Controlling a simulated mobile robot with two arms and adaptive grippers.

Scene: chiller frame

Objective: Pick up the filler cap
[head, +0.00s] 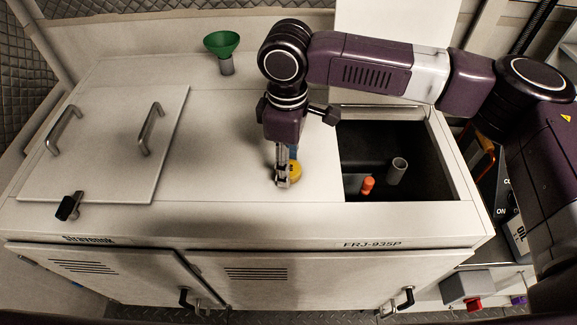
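The filler cap, which I take to be the round yellow piece (296,171), is on the white top of the chiller frame. My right gripper (283,183) points straight down at it, its fingers seen nearly edge-on. The fingers overlap the cap's left side in the picture and hide part of it. I cannot tell whether they grip the cap or only stand beside it. A small blue patch shows by the fingers just above the cap. My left gripper is not in view.
An open dark bay (425,165) to the right holds a grey pipe (397,171) and an orange piece (367,186). A green funnel (222,43) stands at the back. A panel with two handles (105,150) lies at left. A black-knobbed latch (68,207) is at front left.

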